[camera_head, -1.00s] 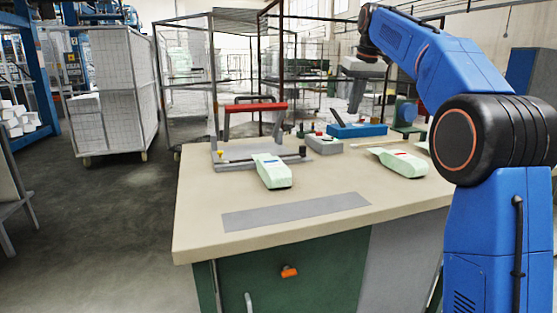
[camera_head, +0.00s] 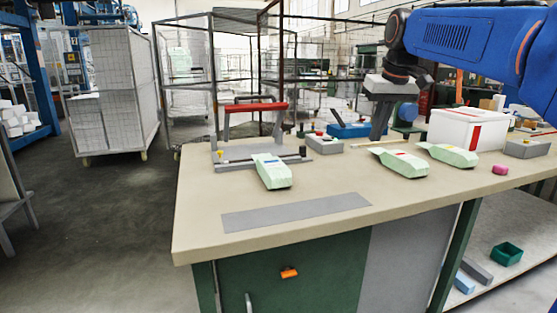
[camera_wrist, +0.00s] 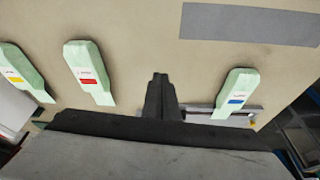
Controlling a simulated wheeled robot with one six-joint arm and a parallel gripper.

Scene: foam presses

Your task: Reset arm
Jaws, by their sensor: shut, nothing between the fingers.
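My gripper (camera_head: 379,128) hangs over the back part of the workbench (camera_head: 220,197) in the head view, fingers pointing down. Its fingers are together and empty; they also show in the wrist view (camera_wrist: 160,80). A pale green foam piece (camera_head: 271,172) lies at the front of the sealing press (camera_head: 228,158), whose red handle is raised. This piece shows a blue label in the wrist view (camera_wrist: 236,94). Two more green pieces lie right of it: one with a red label (camera_wrist: 90,73) and one with a yellow label (camera_wrist: 25,72). The gripper touches none of them.
A grey strip (camera_head: 296,212) lies along the bench front. Behind are a grey control box (camera_head: 325,145) and a blue tray (camera_head: 350,130). A white box with a red stripe (camera_head: 468,130) and a pink item (camera_head: 500,169) are at right. The bench's front left is clear.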

